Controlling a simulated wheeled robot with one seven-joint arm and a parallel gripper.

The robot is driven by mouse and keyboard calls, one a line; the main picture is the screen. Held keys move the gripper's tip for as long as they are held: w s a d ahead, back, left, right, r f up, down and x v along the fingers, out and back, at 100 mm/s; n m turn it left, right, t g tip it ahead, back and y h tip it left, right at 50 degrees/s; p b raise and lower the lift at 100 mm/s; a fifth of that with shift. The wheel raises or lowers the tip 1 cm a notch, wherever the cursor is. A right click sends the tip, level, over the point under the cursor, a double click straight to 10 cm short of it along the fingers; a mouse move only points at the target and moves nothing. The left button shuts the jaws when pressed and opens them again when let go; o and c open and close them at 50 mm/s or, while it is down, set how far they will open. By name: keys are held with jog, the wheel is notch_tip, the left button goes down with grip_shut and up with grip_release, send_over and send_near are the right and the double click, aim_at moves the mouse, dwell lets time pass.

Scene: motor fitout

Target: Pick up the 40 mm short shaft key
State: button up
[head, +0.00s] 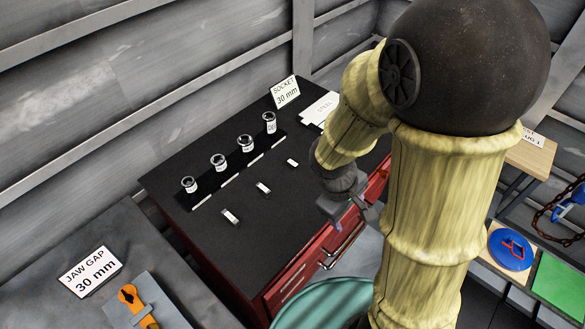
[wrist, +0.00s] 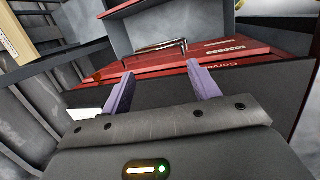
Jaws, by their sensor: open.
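Three small pale metal keys lie apart in a row on the black top of a red tool cabinet in the head view: a near one (head: 230,217), a middle one (head: 263,188) and a far one (head: 292,162). The far one looks shortest, but I cannot read which is the 40 mm key. My gripper (head: 352,212) is to the right of the keys, by the cabinet's drawer-side edge. In the wrist view my gripper (wrist: 162,88) has two purple fingers spread apart, with nothing between them. No key can be made out there.
Several labelled sockets (head: 246,144) stand on a dark strip behind the keys. A "SOCKET 30 mm" sign (head: 286,93) and white papers (head: 320,108) are at the far end. Red drawers with handles (wrist: 155,47) face my gripper. The black top around the keys is clear.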

jog(key=w+a+f+n+t+b, duration=0.1)
jog(key=w+a+f+n+t, duration=0.1)
jog(key=w+a+n+t, duration=0.2)
jog(key=w+a+f+n+t+h+b, duration=0.1)
jog(key=w+a+f+n+t+b, duration=0.1)
jog(key=w+a+n+t, duration=0.2)
jog(key=w+a+f+n+t+b, duration=0.1)
jog(key=w+a+f+n+t, duration=0.2)
jog(key=a+n, duration=0.6)
jog(key=shift+w+a+f+n+t+h+b, duration=0.1)
jog(key=shift+w+n+t+h, duration=0.1)
jog(key=shift+n, duration=0.85)
jog(key=shift+w+a+r+n+t+h+b, duration=0.1)
jog(key=shift+w+n+t+b, duration=0.1)
jog(key=shift+n, duration=0.8)
jog(key=shift+w+a+f+n+t+h+b, duration=0.1)
jog(key=shift+n+t, duration=0.1)
jog(key=shift+n, duration=0.85)
jog(key=shift+w+d, duration=0.1)
jog(key=shift+w, duration=0.05)
jog(key=shift+w+d+f, duration=0.1)
jog(key=shift+w, duration=0.15)
jog(key=p, duration=0.3)
send_near(292, 161)
jog(key=x, duration=0.4)
jog(key=shift+w, duration=0.25)
